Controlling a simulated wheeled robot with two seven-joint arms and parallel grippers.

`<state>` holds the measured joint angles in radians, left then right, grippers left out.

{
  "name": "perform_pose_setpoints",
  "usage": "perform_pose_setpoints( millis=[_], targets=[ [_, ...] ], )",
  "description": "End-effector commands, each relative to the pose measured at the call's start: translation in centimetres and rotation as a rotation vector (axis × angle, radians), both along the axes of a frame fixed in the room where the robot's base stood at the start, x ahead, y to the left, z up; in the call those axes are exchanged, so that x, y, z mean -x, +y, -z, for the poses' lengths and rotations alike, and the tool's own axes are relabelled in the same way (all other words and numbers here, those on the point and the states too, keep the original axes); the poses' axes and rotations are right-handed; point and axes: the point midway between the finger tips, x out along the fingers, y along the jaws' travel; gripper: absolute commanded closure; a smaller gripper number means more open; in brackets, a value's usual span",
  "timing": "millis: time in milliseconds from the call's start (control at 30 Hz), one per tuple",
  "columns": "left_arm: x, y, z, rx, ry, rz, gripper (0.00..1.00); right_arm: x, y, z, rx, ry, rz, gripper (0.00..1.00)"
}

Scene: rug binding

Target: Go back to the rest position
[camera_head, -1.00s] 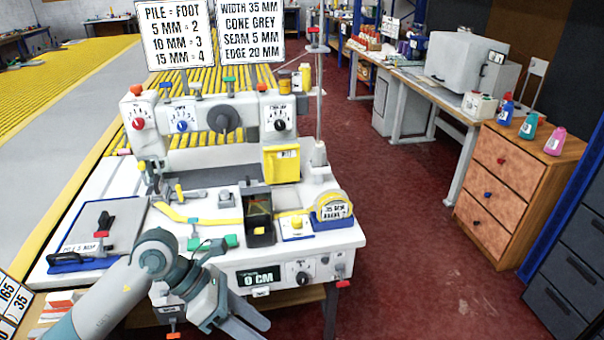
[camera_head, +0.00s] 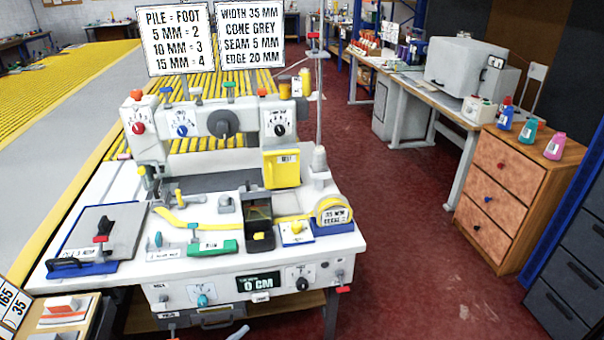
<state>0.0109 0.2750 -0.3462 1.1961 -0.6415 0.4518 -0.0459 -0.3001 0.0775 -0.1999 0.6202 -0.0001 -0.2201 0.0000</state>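My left arm has left the picture. Only a small grey piece (camera_head: 238,332) shows at the bottom edge, which looks like the tip of my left gripper; whether that gripper is open or shut does not show. My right gripper is not in view. The white binding machine (camera_head: 190,185) stands in front of me, with nothing of mine over its table. Its display (camera_head: 258,283) reads 0 CM. A yellow tape (camera_head: 180,222) runs across the table through a dark guide box (camera_head: 258,222) to a tape roll (camera_head: 334,212) at the right.
A clamped grey plate (camera_head: 125,232) lies at the table's left. A green-handled part (camera_head: 212,248) sits near the front edge. A wooden drawer cabinet (camera_head: 510,190) with several bottles stands at the right. The red floor (camera_head: 410,270) between is clear.

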Motion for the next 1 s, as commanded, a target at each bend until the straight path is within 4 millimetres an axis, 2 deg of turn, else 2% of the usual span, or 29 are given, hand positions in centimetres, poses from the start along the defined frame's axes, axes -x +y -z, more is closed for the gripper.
perform_pose_setpoints(
  millis=[33, 200, 367, 500, 667, 800, 1000],
  targets=[
    [1.2, 0.9, 2.8, 0.015, 0.073, -0.055, 0.53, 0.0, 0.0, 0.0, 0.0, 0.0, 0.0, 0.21],
    [5.6, 4.1, 10.8, 0.054, 0.296, -0.231, 0.53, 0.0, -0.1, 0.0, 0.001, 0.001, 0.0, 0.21],
    [11.2, 6.5, 17.5, 0.078, 0.496, -0.381, 0.53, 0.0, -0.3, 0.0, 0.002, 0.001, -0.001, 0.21],
    [17.1, 8.2, 22.7, 0.092, 0.664, -0.501, 0.53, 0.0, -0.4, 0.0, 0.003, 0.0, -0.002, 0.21],
    [24.6, 9.5, 27.7, 0.102, 0.851, -0.632, 0.53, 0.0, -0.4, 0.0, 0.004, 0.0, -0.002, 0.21],
    [31.7, 10.1, 31.2, 0.103, 1.011, -0.739, 0.53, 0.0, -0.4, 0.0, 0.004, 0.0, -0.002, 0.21],
    [42.3, 10.3, 34.5, 0.101, 1.228, -0.88, 0.53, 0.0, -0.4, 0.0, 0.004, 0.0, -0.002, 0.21]
  ],
)
